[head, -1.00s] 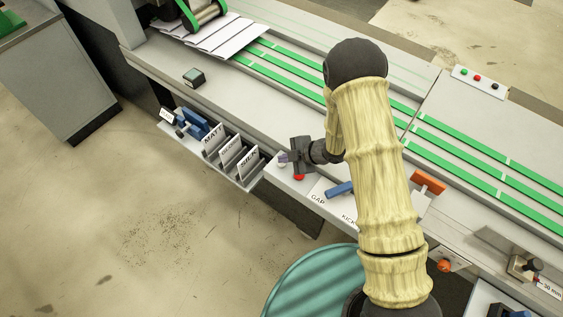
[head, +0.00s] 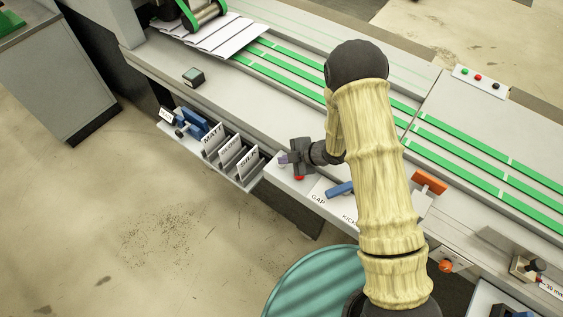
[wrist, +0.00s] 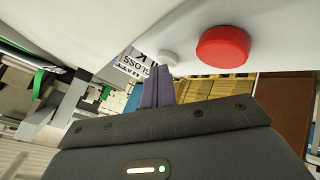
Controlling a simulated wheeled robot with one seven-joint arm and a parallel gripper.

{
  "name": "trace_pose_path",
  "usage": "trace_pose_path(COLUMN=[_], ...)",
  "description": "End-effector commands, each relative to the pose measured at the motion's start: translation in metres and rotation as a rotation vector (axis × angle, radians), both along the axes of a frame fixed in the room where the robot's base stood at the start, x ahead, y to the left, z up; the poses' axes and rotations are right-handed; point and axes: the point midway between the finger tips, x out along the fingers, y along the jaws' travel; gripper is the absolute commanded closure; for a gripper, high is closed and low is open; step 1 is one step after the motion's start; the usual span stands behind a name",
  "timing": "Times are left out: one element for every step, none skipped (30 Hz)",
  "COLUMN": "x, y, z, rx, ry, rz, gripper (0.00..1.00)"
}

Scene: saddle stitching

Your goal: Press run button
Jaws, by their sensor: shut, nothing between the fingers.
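My gripper (head: 284,158) is over the left end of the near control panel. Its thin purple fingers (wrist: 156,88) are closed together and hold nothing. In the wrist view their tips are just beside a small white round button (wrist: 169,58); whether they touch it I cannot tell. A larger red round button (wrist: 223,47) is to the right of the fingertips; it also shows in the head view (head: 299,178) just below my gripper. No label reading "run" is legible, so I cannot tell which button is the run button.
Blue lever (head: 340,188) and orange handle (head: 430,183) are right of my gripper, the lever beside the GAP label. Card holders marked MATT and SILK (head: 230,158) are to the left. A far panel (head: 480,82) has green, red and black buttons. Green belts (head: 460,153) cross the machine.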

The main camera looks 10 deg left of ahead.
Motion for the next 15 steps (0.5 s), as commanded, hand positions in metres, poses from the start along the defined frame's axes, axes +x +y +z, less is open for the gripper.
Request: trace_pose_path(x=[0.000, 0.000, 0.000, 0.000, 0.000, 0.000, 0.000, 0.000, 0.000, 0.000, 0.000, 0.000, 0.000, 0.000, 0.000], y=[0.000, 0.000, 0.000, 0.000, 0.000, 0.000, 0.000, 0.000, 0.000, 0.000, 0.000, 0.000, 0.000, 0.000, 0.000], z=[-0.001, -0.001, -0.001, -0.001, -0.001, -0.001, -0.001, -0.001, 0.000, 0.001, 0.002, 0.004, 0.005, 0.007, 0.009], rx=[-0.001, -0.001, -0.001, -0.001, -0.001, -0.001, -0.001, -0.001, -0.001, -0.001, -0.001, -0.001, -0.001, -0.001, -0.001], ry=[0.000, 0.001, 0.001, 0.001, 0.001, 0.001, 0.001, 0.001, 0.001, 0.001, 0.000, 0.000, 0.000, 0.000, 0.000], rz=[0.000, -0.001, -0.001, -0.001, -0.001, -0.001, -0.001, -0.001, -0.001, -0.001, 0.000, 0.000, 0.000, 0.000, 0.000], gripper=[1.00, 1.00, 1.00, 1.00, 1.00, 1.00, 1.00, 1.00, 1.00, 1.00, 1.00, 1.00, 1.00, 1.00, 1.00])
